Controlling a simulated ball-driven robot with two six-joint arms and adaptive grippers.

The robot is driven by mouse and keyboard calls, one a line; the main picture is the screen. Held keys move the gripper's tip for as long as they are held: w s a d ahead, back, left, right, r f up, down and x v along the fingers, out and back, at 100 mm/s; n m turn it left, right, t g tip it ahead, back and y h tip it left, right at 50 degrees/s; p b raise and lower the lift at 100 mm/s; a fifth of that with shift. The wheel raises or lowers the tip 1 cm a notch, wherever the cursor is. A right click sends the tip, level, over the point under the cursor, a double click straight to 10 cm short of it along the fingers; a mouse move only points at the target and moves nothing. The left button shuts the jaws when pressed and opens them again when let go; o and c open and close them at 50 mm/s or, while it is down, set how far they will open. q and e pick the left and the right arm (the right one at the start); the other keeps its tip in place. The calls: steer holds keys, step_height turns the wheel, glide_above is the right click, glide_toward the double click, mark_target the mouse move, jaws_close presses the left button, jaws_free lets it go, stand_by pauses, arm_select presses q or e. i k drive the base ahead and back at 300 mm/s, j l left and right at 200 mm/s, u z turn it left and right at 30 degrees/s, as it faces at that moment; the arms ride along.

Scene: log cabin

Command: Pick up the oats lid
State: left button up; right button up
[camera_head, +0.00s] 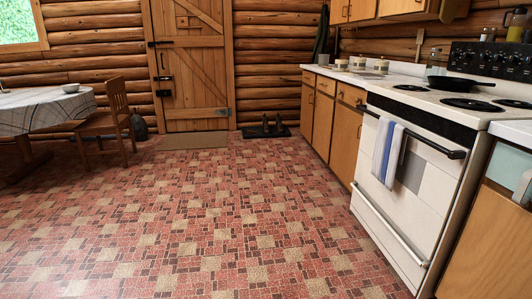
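Several small pale canisters (341,65) stand in a row on the far end of the white counter, along the right wall. They are too small to read, so I cannot tell which one is for oats. I cannot make out the oats lid as a separate thing. Neither of my grippers shows clearly in the head view. A pale, rounded piece (524,188) cuts in at the right edge, and I cannot tell what it is.
A white stove (420,190) with a dark pan (460,82) and hanging towel (388,152) stands at right. Wooden cabinets (322,118) continue beyond it. A cloth-covered table (40,108) and chair (108,120) are at left. The tiled floor (215,220) between is clear.

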mark_target(341, 65)
steer(key=i+u, duration=0.2)
steer(key=i, duration=2.2)
steer(key=i+z, duration=0.1)
steer(key=i, duration=0.35)
steer(key=i+j+z, duration=0.15)
steer(key=i, duration=0.35)
steer(key=i+j+z, duration=0.1)
steer(key=i, duration=0.35)
steer(key=i+j+z, duration=0.1)
steer(key=i+j, duration=0.15)
steer(key=i, duration=0.2)
steer(key=i+j+z, duration=0.2)
steer(key=i+z, duration=0.25)
steer(key=i+j+z, duration=0.35)
steer(key=z, duration=0.15)
steer(key=i+j+z, duration=0.25)
steer(key=j+z, duration=0.2)
steer(key=i+j+z, duration=0.2)
steer(key=j+z, duration=0.3)
steer(key=j, duration=0.15)
steer(key=i+j+z, duration=0.15)
steer(key=j, duration=0.3)
steer(key=k+l, duration=0.05)
